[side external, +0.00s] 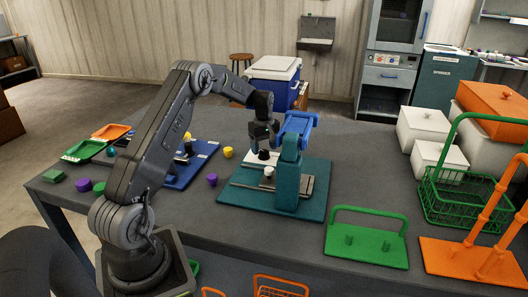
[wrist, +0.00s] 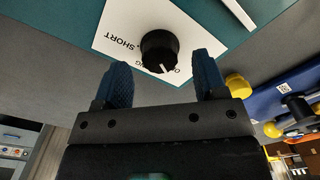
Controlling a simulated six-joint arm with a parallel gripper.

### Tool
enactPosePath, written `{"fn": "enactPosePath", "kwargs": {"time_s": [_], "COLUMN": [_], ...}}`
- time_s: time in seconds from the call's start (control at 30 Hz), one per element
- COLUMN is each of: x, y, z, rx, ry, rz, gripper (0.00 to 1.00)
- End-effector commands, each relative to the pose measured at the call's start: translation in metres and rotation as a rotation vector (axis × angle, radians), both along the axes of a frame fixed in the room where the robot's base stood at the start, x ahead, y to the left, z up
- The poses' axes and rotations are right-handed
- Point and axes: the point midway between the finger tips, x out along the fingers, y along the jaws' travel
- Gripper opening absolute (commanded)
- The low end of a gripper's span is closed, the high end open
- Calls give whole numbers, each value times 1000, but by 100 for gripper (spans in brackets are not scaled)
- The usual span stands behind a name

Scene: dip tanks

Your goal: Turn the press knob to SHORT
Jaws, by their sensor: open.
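The press (side external: 290,185) is teal with a blue top part and stands on a teal base plate. Its black round knob (wrist: 158,48) sits on a white label plate (wrist: 112,38) and also shows in the side view (side external: 263,154). The word SHORT is printed left of the knob in the wrist view. The knob's white mark points down toward another, partly hidden word ending in NG, away from SHORT. My gripper (wrist: 163,62) is open, with its blue fingers on either side of the knob in the picture; I cannot tell whether they touch it.
A blue board (side external: 190,168) with yellow-tipped items lies left of the press. A purple piece (side external: 212,179) and a yellow piece (side external: 228,152) stand between them. A green handled plate (side external: 366,246) and a green basket (side external: 460,196) stand to the right.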

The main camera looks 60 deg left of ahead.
Motion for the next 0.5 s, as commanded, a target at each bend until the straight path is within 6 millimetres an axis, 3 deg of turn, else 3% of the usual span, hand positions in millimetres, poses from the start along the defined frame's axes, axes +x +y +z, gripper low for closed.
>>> {"fn": "enactPosePath", "kwargs": {"time_s": [0.2,0.5], "x": [0,0], "y": [0,0], "z": [-19,-21], "rx": [0,1], "ry": [0,-1], "rz": [0,0], "gripper": [65,65]}}
